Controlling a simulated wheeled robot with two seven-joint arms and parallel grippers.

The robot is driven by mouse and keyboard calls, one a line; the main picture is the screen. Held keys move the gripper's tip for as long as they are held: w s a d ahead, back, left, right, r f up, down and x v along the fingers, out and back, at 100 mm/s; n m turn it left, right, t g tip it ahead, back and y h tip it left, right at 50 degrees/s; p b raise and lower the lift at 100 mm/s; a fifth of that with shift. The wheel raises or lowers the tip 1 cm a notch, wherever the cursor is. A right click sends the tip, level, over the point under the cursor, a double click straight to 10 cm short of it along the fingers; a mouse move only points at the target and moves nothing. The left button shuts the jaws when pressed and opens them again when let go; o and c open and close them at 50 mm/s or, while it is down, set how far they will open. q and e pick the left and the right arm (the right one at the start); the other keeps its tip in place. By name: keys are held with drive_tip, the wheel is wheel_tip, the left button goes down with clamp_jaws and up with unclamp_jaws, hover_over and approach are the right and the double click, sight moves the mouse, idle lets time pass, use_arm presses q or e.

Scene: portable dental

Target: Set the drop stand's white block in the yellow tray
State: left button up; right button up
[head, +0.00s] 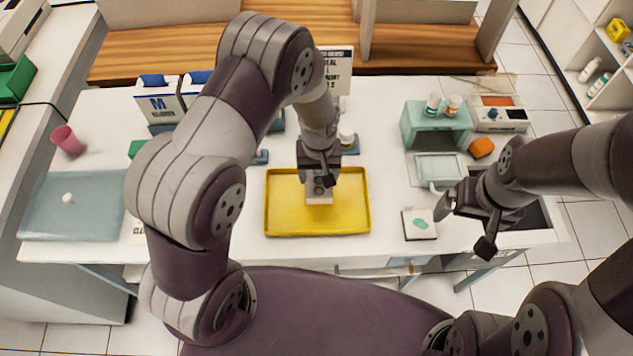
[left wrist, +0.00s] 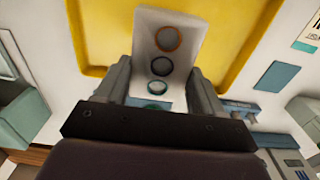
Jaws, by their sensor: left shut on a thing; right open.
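The yellow tray (head: 285,215) lies flat on the middle of the white table. The white block (head: 319,196) is over the tray's middle, below my left gripper (head: 319,178). In the left wrist view the white block (left wrist: 185,28) shows a column of coloured rings on its face, and my left gripper (left wrist: 160,90) is shut on it, a finger on each side. Behind it is the yellow tray (left wrist: 100,40). I cannot tell whether the block touches the tray floor. My right gripper (head: 465,222) is open and empty, near the table's right front.
A small white pad with a teal patch (head: 419,224) lies between the tray and my right gripper. A teal box with bottles (head: 434,124) stands at the back right. A translucent blue tray (head: 70,215) and a pink cup (head: 67,140) are at the left.

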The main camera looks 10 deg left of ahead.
sight(317, 182)
use_arm(q)
drive_tip(key=f, duration=0.2)
drive_tip(key=s+f, duration=0.1)
drive_tip(key=f, duration=0.1)
drive_tip(key=shift+a+f+p, duration=0.1)
drive_tip(key=shift+f+p, duration=0.25)
drive_tip(key=shift+p, duration=0.05)
drive_tip(key=shift+s+f, duration=0.1)
drive_tip(key=shift+f, duration=0.15)
drive_tip(key=shift+f, duration=0.15)
drive_tip(key=o, duration=1.2)
drive_tip(key=shift+c, duration=0.2)
